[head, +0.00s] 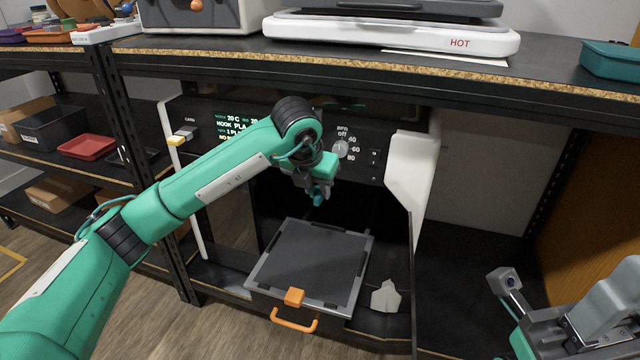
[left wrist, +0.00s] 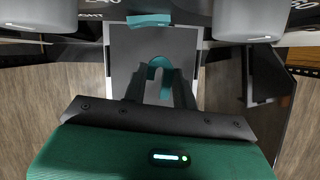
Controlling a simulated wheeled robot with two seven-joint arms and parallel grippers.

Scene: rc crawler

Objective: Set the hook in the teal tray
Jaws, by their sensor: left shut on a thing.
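My left gripper (head: 316,188) is above the back part of the printer's pulled-out bed plate (head: 308,262), in front of the control panel. It is shut on a small teal piece, which looks like the hook (head: 319,198). In the left wrist view the teal hook (left wrist: 158,66) shows as a curved shape at the fingers. The gripper hides part of it. The teal tray (head: 612,62) stands on the upper shelf at the far right, well apart from the left gripper. My right gripper (head: 560,330) is partly in view at the lower right, its fingers unclear.
A white machine marked HOT (head: 390,34) stands on the upper shelf (head: 360,68), whose front edge is above my left gripper. The bed has an orange handle (head: 294,320). A pale angular piece (head: 385,297) is right of the bed. A red tray (head: 88,147) is at left.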

